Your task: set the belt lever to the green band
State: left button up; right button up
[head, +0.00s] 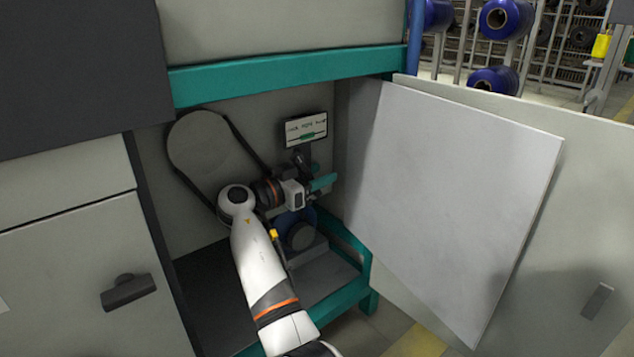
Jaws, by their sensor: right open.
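A small white sign (306,130) with dark lettering and a green band along its lower middle stands inside the open machine cabinet. A dark upright part (300,158), which looks like the belt lever, shows just below the sign; where it points against the band is too small to tell. My right gripper (316,187) is open in front of and below the sign, close to that part. Whether it touches the lever cannot be told. My arm hides part of the mechanism. My left gripper is out of view.
A round grey pulley with a dark belt (205,150) stands left of my wrist. A blue motor (300,233) sits below it. Teal frame rails (290,72) bound the opening above and below. An open grey door panel (450,190) closes off the right side.

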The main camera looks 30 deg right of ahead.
jog(key=shift+c, duration=0.3)
grip_shut()
jog(key=shift+r+p, duration=0.15)
jog(key=shift+p, duration=0.2)
jog(key=y+p, duration=0.1)
jog(key=p, duration=0.2)
jog(key=y+p, duration=0.2)
jog(key=p, duration=0.1)
jog(key=y+p, duration=0.1)
jog(key=p, duration=0.2)
jog(key=shift+d+f+y, duration=0.2)
jog(key=shift+d+y, duration=0.05)
jog(key=shift+y, duration=0.15)
jog(key=shift+f, duration=0.35)
jog(key=shift+o, duration=0.3)
grip_release()
